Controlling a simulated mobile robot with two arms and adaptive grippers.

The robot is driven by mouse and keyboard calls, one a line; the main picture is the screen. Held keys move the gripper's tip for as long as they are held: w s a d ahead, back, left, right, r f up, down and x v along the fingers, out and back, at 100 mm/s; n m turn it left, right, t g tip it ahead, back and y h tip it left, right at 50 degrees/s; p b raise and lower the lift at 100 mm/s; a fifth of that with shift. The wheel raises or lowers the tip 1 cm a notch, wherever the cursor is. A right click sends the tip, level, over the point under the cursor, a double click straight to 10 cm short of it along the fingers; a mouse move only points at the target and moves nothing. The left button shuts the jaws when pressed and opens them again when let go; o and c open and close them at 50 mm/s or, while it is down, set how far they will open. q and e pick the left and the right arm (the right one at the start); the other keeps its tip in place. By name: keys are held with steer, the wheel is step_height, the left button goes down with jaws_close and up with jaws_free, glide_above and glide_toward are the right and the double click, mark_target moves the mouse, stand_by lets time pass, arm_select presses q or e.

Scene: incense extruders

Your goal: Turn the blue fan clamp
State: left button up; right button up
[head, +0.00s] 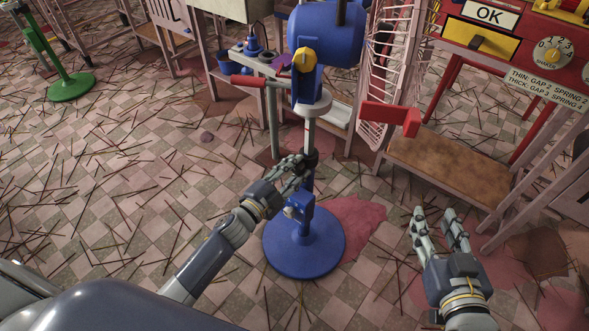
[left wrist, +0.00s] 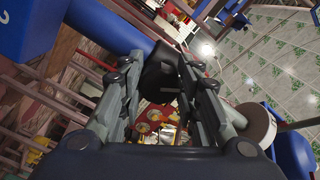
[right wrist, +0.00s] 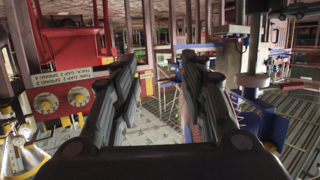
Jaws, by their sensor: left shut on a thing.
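The blue fan (head: 330,40) stands on a pole with a round blue base (head: 303,243) in the middle of the head view. Its dark clamp (head: 312,158) sits around the pole, below the pale collar. My left gripper (head: 298,168) is shut on the clamp from the left, and its fingers partly hide it. In the left wrist view the black clamp (left wrist: 160,75) shows between the fingers, against the blue pole. My right gripper (head: 433,213) is open and empty, to the right of the fan base and above the floor.
A red machine (head: 520,45) with a dial stands at the upper right, with a brown platform (head: 440,165) near it. A bench (head: 250,60) with small blue items is behind the fan. A green stand (head: 70,85) is far left. Thin sticks litter the tiled floor.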

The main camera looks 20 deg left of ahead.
arm_select(q)
steer(key=m, duration=0.3)
steer(key=shift+m+b, duration=0.35)
steer(key=shift+m, duration=1.15)
arm_select(e)
steer(key=shift+w+a+r+t+y, duration=0.15)
steer(key=shift+r+t, duration=0.2)
steer(key=shift+r, duration=0.2)
steer(key=shift+w+a+r+t+y, duration=0.15)
steer(key=shift+r+t, duration=0.15)
steer(key=shift+r, duration=0.2)
steer(key=shift+w+a+r+t, duration=0.15)
steer(key=shift+r+t, duration=0.2)
steer(key=shift+r, duration=0.2)
arm_select(q)
steer(key=o, duration=1.1)
steer(key=shift+c, duration=0.2)
arm_select(e)
steer(key=shift+d, duration=0.1)
arm_select(q)
steer(key=v, duration=1.2)
steer(key=shift+r, duration=0.1)
arm_select(e)
steer(key=shift+f, duration=0.1)
